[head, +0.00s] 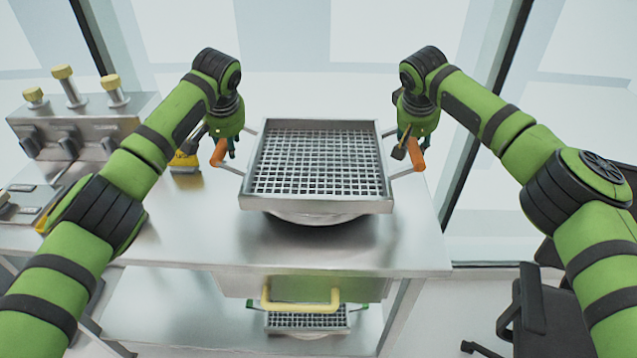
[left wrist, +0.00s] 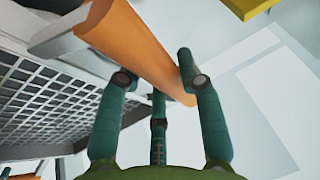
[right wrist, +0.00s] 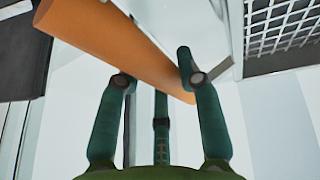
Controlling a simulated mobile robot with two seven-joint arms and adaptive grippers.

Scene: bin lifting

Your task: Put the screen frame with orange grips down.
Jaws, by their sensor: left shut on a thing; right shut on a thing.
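The screen frame (head: 317,205), a square metal tray with a mesh floor, is level between my two grippers over the steel table. It has an orange grip on each side. My left gripper (head: 225,150) is shut on the left orange grip (left wrist: 130,40). My right gripper (head: 408,146) is shut on the right orange grip (right wrist: 110,45). A round metal pan (head: 310,219) shows just under the frame's front edge. The frame hides most of the pan, and I cannot tell whether they touch.
The steel table (head: 210,235) is clear at front left. A machine with yellow-topped knobs (head: 75,125) and a yellow object (head: 185,163) stand to the left. Below are a drawer with a yellow handle (head: 300,305) and another mesh screen (head: 310,320). A black chair (head: 540,315) is at lower right.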

